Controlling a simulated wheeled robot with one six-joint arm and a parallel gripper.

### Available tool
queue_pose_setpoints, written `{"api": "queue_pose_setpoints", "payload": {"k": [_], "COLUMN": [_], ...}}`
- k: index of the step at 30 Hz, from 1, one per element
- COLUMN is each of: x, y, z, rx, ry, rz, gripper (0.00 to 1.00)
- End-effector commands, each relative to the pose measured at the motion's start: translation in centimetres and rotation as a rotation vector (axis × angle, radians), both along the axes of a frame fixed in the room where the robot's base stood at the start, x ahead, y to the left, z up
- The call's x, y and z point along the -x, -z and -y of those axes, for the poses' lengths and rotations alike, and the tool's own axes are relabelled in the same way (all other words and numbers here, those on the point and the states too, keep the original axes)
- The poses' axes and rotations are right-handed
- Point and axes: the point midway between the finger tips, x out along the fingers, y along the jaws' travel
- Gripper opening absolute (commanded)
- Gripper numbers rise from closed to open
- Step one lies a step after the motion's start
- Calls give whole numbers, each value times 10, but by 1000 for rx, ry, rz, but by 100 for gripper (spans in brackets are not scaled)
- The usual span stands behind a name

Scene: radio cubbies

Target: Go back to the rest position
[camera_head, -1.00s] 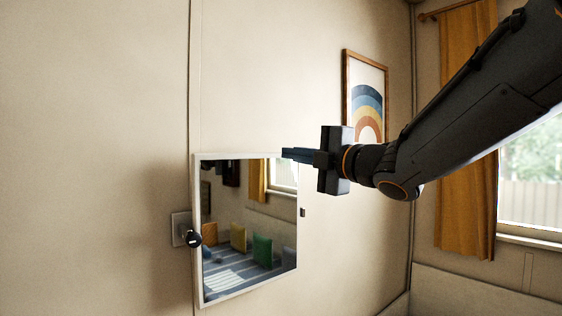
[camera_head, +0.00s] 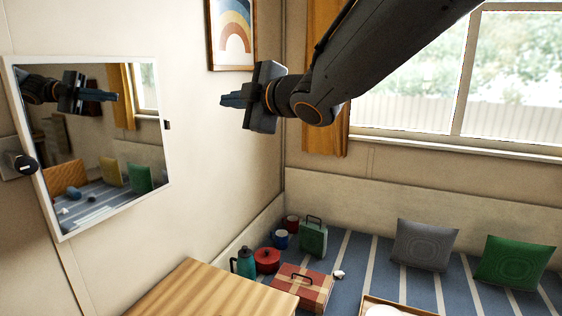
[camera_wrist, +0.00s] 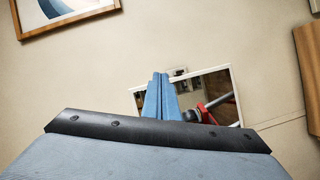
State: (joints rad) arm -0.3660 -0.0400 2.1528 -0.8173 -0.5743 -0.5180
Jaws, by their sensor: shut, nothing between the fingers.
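My gripper (camera_head: 232,99) is in the upper middle of the head view, in front of the wall and to the right of the mirror. Its blue fingers point left and are closed together with nothing between them. In the wrist view the shut fingers (camera_wrist: 161,98) stand upright in front of the mirror. My dark arm comes in from the upper right. The white-framed mirror (camera_head: 150,180) hangs on the wall at the left and reflects my gripper. It also shows in the wrist view (camera_wrist: 231,82), partly hidden by the fingers.
A wooden table (camera_head: 210,290) stands at the bottom. Behind it, a striped blue bench (camera_head: 375,272) carries a teal jug (camera_head: 244,263), a red pot (camera_head: 267,261), a red box (camera_head: 300,287), a green case (camera_head: 313,238), mugs and cushions. A black knob (camera_head: 25,163) is beside the mirror.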

Motion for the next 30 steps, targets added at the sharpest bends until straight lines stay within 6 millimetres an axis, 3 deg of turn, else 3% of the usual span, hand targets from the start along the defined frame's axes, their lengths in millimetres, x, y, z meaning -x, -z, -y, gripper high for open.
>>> {"api": "queue_pose_setpoints", "payload": {"k": [1,5,8,11,17,21,27,30], "x": [-10,-24,-21,-6,58,124,202,221], "y": [25,89,139,189,282,334,373,379], "z": [24,87,134,181,260,298,317,319], "rx": [-10,-51,-88,-128,-222,-297,-380,-400], "ry": [80,296,460,628,972,1213,1457,1513], "rz": [-83,-309,-478,-651,-1000,-1244,-1496,-1556], "gripper": [0,0,0,0,0,0,0,0]}}
